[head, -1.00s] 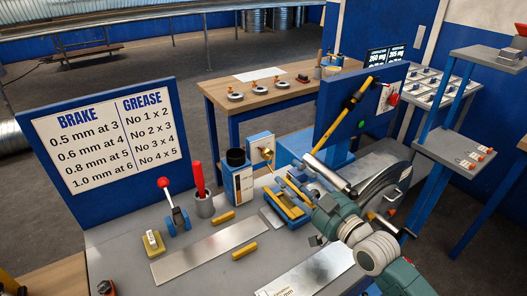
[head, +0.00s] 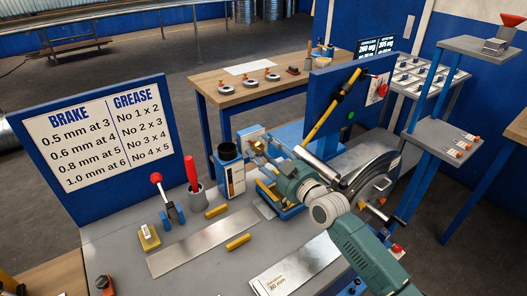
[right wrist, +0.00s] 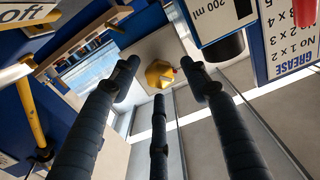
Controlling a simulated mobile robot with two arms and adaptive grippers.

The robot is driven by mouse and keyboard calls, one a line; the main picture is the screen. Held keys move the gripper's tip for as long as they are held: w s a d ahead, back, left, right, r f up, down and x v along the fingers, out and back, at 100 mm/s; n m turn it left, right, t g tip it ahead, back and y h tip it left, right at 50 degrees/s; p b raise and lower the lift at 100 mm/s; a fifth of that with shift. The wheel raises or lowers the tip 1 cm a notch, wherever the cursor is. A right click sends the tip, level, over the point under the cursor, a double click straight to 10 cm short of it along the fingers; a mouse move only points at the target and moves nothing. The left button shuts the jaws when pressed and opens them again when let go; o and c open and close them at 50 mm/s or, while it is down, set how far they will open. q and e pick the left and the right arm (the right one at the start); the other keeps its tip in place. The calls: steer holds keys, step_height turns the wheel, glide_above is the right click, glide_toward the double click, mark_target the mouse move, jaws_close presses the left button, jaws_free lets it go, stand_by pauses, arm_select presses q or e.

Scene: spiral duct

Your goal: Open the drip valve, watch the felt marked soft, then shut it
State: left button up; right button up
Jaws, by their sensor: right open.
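The drip valve appears as a yellow knob (right wrist: 158,74) on a pale plate in the right wrist view, with a small red mark at its right side. My right gripper (right wrist: 158,85) is open, its dark fingers spread around the line to the knob; I cannot tell whether any finger touches it. In the head view the right gripper (head: 262,147) reaches the valve's box beside the black-topped reservoir (head: 231,172) and largely hides the knob. A white label (right wrist: 27,13) at the wrist view's upper left reads "oft", partly cut off. The felt itself is not clearly seen. My left gripper is not in view.
A blue-and-yellow fixture (head: 275,196) sits below the right gripper. A red-handled tool in a cup (head: 193,190) and a red-knobbed lever (head: 170,203) stand to the left. Metal strips (head: 200,243) lie on the bench. A blue panel (head: 335,105) rises behind the arm.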

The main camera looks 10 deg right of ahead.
steer(key=c, duration=1.1)
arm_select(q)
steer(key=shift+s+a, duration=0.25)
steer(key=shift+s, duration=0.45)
arm_select(e)
steer(key=shift+c, duration=0.3)
